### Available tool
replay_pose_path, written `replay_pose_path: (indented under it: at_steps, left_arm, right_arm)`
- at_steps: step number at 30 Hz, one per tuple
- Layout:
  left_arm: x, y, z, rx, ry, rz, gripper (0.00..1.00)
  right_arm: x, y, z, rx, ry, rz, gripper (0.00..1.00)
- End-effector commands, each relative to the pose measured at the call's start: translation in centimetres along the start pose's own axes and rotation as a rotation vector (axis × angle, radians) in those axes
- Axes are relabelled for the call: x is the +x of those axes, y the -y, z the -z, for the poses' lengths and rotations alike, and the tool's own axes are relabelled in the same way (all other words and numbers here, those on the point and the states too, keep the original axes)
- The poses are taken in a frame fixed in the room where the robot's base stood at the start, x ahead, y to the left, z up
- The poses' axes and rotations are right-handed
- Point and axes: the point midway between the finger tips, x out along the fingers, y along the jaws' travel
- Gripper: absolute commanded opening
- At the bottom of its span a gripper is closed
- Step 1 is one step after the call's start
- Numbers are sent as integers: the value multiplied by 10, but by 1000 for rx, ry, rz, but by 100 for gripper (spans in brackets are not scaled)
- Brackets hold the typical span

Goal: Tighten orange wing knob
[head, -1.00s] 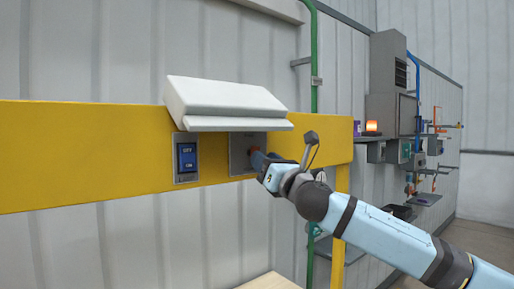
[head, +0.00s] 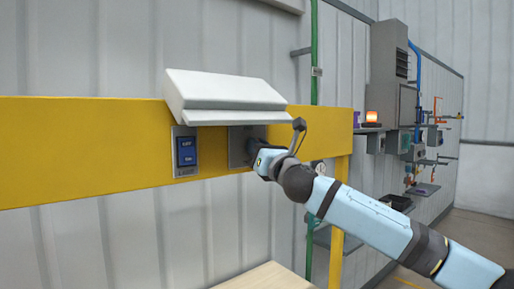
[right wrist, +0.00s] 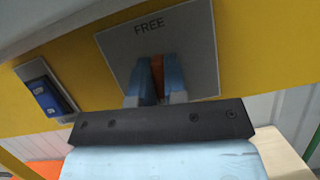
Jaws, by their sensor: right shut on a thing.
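The orange wing knob (right wrist: 158,78) sits on a grey plate (right wrist: 197,45) marked "FREE" in the right wrist view. My right gripper (right wrist: 159,80) is shut on the knob, with a blue finger on each side of it. In the head view my right gripper (head: 256,157) reaches the grey plate (head: 238,146) on the yellow beam, and the knob is hidden behind it. My left gripper is in neither view.
A blue switch (head: 187,152) is on the yellow beam (head: 80,150) left of the plate. A white sloped hood (head: 225,95) overhangs both. A wooden surface (head: 262,277) lies below. Wall equipment (head: 390,85) stands at the right.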

Motion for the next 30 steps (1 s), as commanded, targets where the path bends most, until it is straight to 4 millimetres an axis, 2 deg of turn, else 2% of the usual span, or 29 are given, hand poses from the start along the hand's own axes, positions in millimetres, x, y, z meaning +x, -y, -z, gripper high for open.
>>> replay_pose_path:
  at_steps: [8,21,30]
  left_arm:
    - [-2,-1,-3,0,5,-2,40]
    - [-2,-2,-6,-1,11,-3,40]
    - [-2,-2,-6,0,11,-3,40]
  right_arm:
    - [0,0,0,81,0,34,0]
    - [0,0,1,376,-1,155,0]
    - [0,0,0,520,-1,216,0]
